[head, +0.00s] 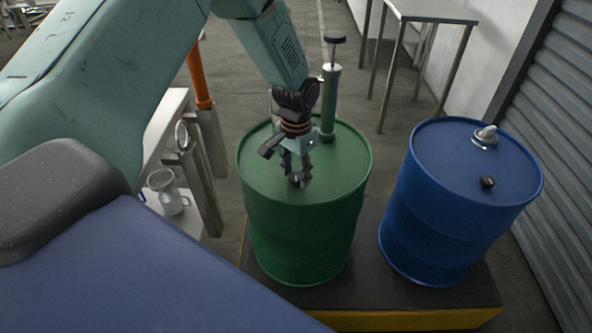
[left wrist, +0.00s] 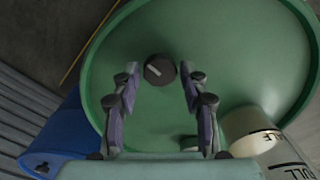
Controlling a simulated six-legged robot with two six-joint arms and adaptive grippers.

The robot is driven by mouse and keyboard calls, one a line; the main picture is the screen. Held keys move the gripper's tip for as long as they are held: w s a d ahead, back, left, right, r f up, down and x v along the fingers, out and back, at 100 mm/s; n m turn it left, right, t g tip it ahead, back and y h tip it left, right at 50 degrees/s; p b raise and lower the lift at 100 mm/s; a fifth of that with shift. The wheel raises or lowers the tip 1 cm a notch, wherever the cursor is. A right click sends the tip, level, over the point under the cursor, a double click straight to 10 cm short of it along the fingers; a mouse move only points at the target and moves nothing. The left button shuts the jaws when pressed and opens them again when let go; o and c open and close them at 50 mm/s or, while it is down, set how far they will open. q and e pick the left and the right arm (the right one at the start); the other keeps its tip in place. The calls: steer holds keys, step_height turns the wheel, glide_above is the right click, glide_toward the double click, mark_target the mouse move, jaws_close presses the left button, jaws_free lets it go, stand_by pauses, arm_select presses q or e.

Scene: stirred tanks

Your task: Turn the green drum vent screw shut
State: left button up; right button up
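The green drum (head: 300,235) stands upright, and its lid (left wrist: 235,60) fills much of the left wrist view. The vent screw (left wrist: 159,69) is a small dark round knob on that lid with a pale slanted mark on top. In the head view the screw (head: 296,180) shows at my fingertips, partly covered. My left gripper (head: 298,170) points down over the lid. In the wrist view its two fingers stand apart on either side of the screw, with a gap on each side. Whether the tips are level with the knob is unclear. My right gripper is out of view.
A pump (head: 330,105) with a dark handle rises from the green drum behind my gripper. A blue drum (head: 450,210) stands to the right on the same yellow-edged platform (head: 420,320). A white jug (head: 168,190) is at left, and a metal table (head: 430,12) behind.

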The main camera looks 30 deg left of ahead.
mark_target(296, 176)
arm_select(q)
steer(key=c, duration=0.8)
steer(key=shift+o, duration=0.2)
steer(key=shift+m+p, duration=0.3)
steer(key=shift+p, duration=0.35)
steer(key=o, duration=1.1)
steer(key=shift+o, duration=0.2)
step_height(296, 176, up, 12)
steer(key=shift+s, duration=0.1)
